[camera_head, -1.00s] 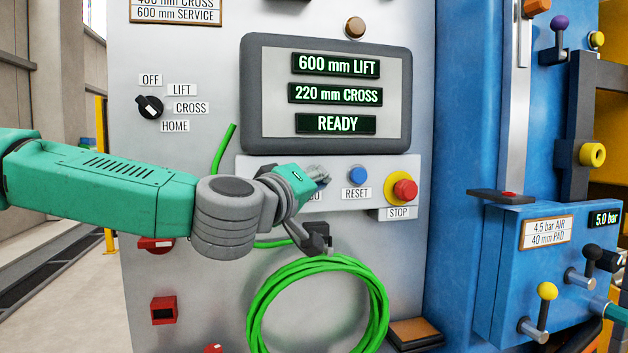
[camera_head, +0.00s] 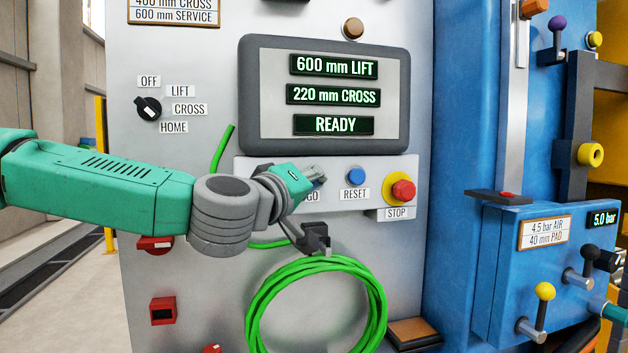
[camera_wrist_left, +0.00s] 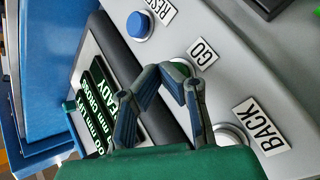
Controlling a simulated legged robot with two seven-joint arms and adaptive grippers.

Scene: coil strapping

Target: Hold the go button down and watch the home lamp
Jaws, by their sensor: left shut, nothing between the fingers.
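My left gripper (camera_head: 317,172) is shut and empty at the button strip, over the GO button's place in the head view. In the left wrist view its fingers (camera_wrist_left: 183,90) reach the green GO button (camera_wrist_left: 181,68), which is partly hidden behind them. I cannot tell whether they touch it or whether it is pressed in. A round amber-brown lamp (camera_head: 354,27) above the display looks unlit; no label on it is readable. The display (camera_head: 333,125) reads 600 mm LIFT, 220 mm CROSS and READY. The selector knob (camera_head: 148,108) has a HOME label (camera_head: 173,127) below it. My right gripper is out of view.
The blue RESET button (camera_head: 356,176) and red STOP button (camera_head: 402,190) sit right of GO. A BACK label (camera_wrist_left: 261,127) marks a button partly hidden by a finger. A green coil (camera_head: 318,262) hangs below. Levers stand on the blue box at right.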

